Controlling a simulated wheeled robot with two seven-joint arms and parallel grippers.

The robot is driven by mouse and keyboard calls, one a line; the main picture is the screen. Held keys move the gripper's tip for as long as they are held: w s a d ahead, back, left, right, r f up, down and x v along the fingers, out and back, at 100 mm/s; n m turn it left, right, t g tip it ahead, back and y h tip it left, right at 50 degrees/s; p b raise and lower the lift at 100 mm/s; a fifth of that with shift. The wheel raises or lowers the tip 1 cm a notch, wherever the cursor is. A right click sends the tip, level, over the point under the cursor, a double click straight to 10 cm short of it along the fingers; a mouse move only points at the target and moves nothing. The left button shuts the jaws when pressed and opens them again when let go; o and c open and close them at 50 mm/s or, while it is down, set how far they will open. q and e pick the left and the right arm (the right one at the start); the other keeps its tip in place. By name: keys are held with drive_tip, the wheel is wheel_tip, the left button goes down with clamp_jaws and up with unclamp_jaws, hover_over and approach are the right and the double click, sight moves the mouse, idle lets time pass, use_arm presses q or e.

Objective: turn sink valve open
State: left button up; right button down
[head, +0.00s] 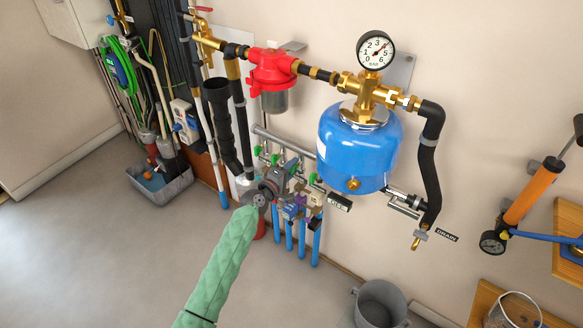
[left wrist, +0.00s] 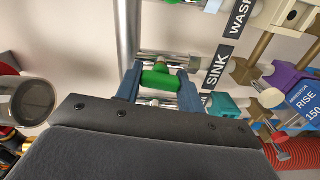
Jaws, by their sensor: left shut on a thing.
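The sink valve has a green handle (left wrist: 161,79), seen in the left wrist view beside a black label reading SINK (left wrist: 216,67). My left gripper (left wrist: 158,90) has its two blue fingers on either side of this handle and is shut on it. The handle lies across the gap between the fingers, on a metal pipe fitting. In the head view my left gripper (head: 284,174) is at the manifold under the pipes, at the end of my green-sleeved arm. It hides the sink valve there. My right gripper is not in view.
A WASH label (left wrist: 240,21) sits beside the SINK one, near a purple arrestor (left wrist: 290,79). In the head view a blue tank (head: 352,150) with a gauge (head: 375,50) hangs right of the manifold. A grey bucket (head: 380,304) stands below. Open floor lies left of my arm.

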use_arm(q)
drive_tip(key=shift+n, duration=0.7)
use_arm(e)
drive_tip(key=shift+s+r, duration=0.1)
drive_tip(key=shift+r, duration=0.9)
use_arm(q)
drive_tip(key=o, duration=1)
drive_tip(key=shift+a, duration=0.1)
drive_tip(key=shift+s+a, duration=0.15)
drive_tip(key=shift+s, duration=0.1)
drive_tip(key=v, duration=0.7)
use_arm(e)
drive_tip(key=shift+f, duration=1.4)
